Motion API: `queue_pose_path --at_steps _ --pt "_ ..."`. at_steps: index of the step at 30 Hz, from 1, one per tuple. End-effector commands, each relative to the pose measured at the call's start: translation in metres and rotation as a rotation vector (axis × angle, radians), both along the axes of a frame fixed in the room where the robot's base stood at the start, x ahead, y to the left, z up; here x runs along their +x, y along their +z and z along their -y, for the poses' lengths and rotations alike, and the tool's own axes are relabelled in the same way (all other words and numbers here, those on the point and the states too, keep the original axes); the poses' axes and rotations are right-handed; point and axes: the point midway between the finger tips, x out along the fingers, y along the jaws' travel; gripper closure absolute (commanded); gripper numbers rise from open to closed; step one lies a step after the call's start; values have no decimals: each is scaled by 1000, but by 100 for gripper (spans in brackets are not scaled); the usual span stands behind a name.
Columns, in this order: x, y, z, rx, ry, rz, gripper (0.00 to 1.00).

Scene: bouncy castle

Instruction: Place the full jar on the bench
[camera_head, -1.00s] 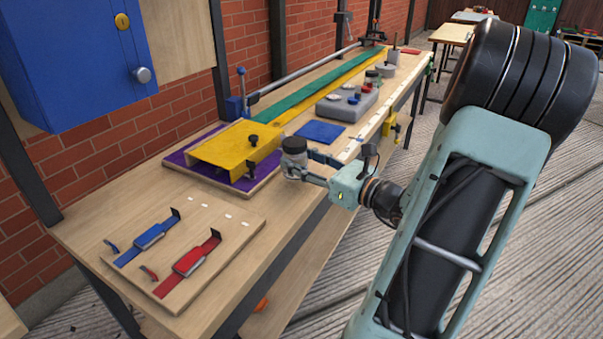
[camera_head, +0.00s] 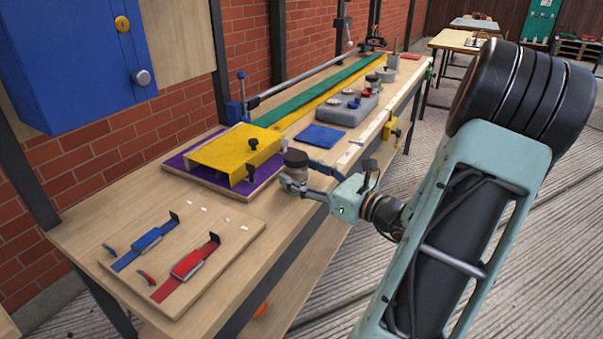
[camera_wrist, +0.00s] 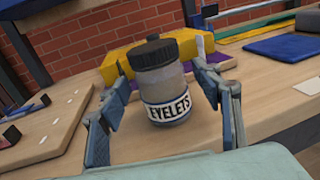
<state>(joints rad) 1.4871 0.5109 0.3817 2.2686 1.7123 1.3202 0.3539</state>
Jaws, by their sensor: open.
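The jar (camera_head: 296,170) has a dark lid, clear walls and a white label reading "EYELETS". It stands upright on the wooden bench (camera_head: 262,222), near its front edge, just right of the yellow fixture. It also shows in the middle of the wrist view (camera_wrist: 160,82), with greyish contents behind the wall. My gripper (camera_wrist: 165,90) is open, with one finger on each side of the jar. A gap shows between the jar and the right finger; the left finger is close to it. In the head view my gripper (camera_head: 305,178) reaches in from the right.
A yellow fixture (camera_head: 225,147) on a purple-topped board stands behind the jar. A board with blue and red straps (camera_head: 180,255) lies at the near left. A blue mat (camera_head: 320,137) and a grey block (camera_head: 343,110) lie farther along. Bare bench top shows left of the jar.

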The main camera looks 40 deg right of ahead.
Motion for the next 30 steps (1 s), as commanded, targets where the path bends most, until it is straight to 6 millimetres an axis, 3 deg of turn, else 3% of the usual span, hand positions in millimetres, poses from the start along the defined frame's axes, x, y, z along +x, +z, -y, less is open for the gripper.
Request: queue_pose_path --at_steps 16,21,30 --pt "-99 1 21 2 -4 -1 41" --pt "-114 0 23 1 -2 -1 41" --pt "-116 0 23 1 -1 -1 41"
